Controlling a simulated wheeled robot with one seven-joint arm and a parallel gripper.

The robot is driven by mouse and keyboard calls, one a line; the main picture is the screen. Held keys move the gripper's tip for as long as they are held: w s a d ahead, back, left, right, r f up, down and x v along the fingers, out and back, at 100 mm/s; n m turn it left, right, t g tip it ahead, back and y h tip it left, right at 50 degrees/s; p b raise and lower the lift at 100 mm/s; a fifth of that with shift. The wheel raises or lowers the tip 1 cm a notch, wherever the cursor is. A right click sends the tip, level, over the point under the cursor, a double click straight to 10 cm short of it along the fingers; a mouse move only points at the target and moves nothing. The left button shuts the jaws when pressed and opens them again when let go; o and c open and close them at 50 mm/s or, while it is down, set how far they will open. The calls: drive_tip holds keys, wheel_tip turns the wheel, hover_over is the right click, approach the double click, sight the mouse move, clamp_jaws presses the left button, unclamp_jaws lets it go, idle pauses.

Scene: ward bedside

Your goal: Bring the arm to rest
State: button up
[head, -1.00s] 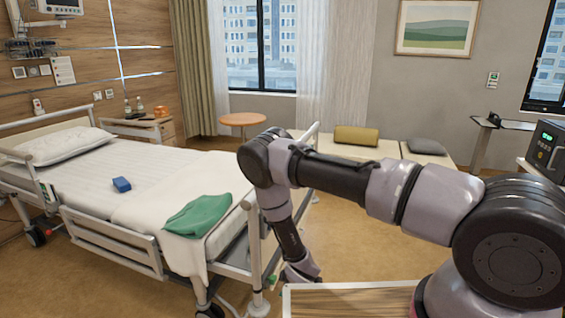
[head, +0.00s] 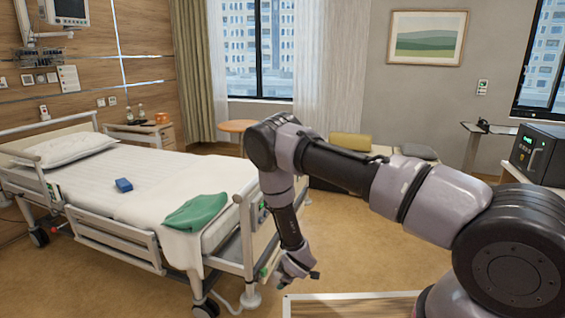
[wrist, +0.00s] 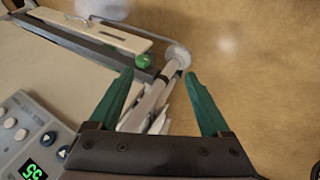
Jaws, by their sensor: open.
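My arm reaches out from the right of the head view and bends down near the foot of the bed. My gripper (head: 300,274) hangs low beside the bed's foot end, above the floor. In the wrist view my gripper (wrist: 165,100) shows two green fingers spread apart with nothing held between them. Behind the gap lie grey bars of the bed frame and a green knob (wrist: 143,61).
A control panel (wrist: 30,140) with a green display is close by the gripper. A wooden-topped surface (head: 350,305) is at the front. Open floor (head: 350,240) lies behind the arm.

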drive_tip(key=w+d+r+m, duration=0.2)
drive_tip(key=w+r, duration=0.1)
drive_tip(key=r, duration=0.7)
drive_tip(key=w+d+r+m, duration=0.1)
drive_tip(key=w+r+m, duration=0.2)
drive_tip(key=r, duration=0.6)
drive_tip(key=w+d+r+m, duration=0.2)
drive_tip(key=w+r, duration=0.1)
drive_tip(key=r, duration=0.7)
drive_tip(key=s+d+r+m, duration=0.1)
drive_tip(key=d+r+m, duration=0.15)
drive_tip(key=r, duration=0.45)
drive_tip(key=s+d+r+m, duration=0.1)
drive_tip(key=d+r, duration=0.2)
drive_tip(key=r, duration=0.3)
drive_tip(key=s+d+r+m, duration=0.1)
drive_tip(key=s+d+r, duration=0.2)
drive_tip(key=r, duration=0.3)
drive_tip(key=s+d+r+m, duration=0.2)
drive_tip(key=d+r, duration=0.1)
drive_tip(key=r, duration=0.2)
drive_tip(key=s+d+r+m, duration=0.2)
drive_tip(key=s+d+r, duration=0.2)
drive_tip(key=s+r, duration=0.3)
drive_tip(key=s+d+r+m, duration=0.3)
drive_tip(key=s+r, duration=0.4)
drive_tip(key=s, duration=1.1)
drive_tip(key=shift+s+d+t, duration=0.2)
drive_tip(key=shift+d+t, duration=0.2)
